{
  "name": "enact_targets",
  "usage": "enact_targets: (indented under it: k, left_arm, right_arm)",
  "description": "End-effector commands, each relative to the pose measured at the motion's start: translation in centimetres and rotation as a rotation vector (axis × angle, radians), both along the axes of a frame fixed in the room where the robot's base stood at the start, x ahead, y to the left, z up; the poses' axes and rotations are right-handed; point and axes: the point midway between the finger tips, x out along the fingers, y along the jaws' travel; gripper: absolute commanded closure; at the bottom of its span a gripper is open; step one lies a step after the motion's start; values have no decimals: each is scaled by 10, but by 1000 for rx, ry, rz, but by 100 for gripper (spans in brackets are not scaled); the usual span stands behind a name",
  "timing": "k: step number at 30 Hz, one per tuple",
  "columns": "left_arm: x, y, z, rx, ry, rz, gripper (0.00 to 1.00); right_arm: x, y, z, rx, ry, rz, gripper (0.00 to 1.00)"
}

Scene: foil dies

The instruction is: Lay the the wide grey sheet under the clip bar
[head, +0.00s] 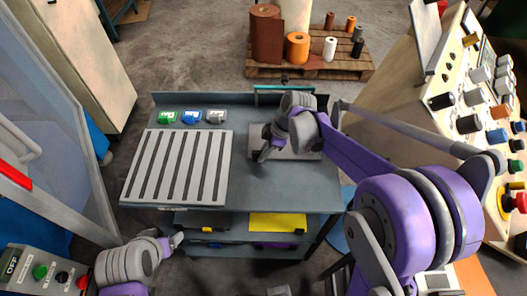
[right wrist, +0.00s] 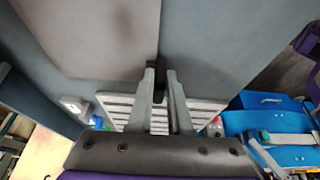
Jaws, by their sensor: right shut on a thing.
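The wide grey sheet (head: 307,155) lies at the right of the blue-grey cart top, partly hidden by my right arm. It fills the upper left of the right wrist view (right wrist: 95,35). A green bar (head: 268,88), which looks like the clip bar, runs along the back edge of the cart, partly behind my right wrist. My left gripper (head: 174,241) is low at the left, beside the cart front and away from the sheet; its opening is unclear.
A slatted grey panel (head: 178,166) covers the cart top's left side. A yellow sheet (head: 278,223) lies on a shelf below. A control console (head: 440,75) stands right; a pallet (head: 340,70) with rolls is behind.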

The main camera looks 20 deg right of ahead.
Motion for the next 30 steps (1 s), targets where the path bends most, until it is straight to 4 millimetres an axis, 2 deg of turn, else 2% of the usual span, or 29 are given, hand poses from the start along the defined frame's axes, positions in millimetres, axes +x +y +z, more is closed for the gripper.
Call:
enact_targets:
  k: [11, 12, 18, 26, 30]
  left_arm:
    - [-2, 0, -7, 0, 4, 0, 20]
    - [-2, 0, -7, 0, 4, 0, 20]
    - [-2, 0, -6, 0, 4, 0, 20]
    - [-2, 0, -6, 0, 3, 0, 20]
    - [-2, 0, -5, 0, 3, 0, 20]
  right_arm:
    - [0, 0, -9, 0, 0, 0, 100]
    - [0, 0, -9, 0, 0, 0, 81]
    - [0, 0, -8, 0, 0, 0, 48]
    - [0, 0, -8, 0, 0, 0, 48]
    - [-1, -4, 1, 0, 0, -1, 48]
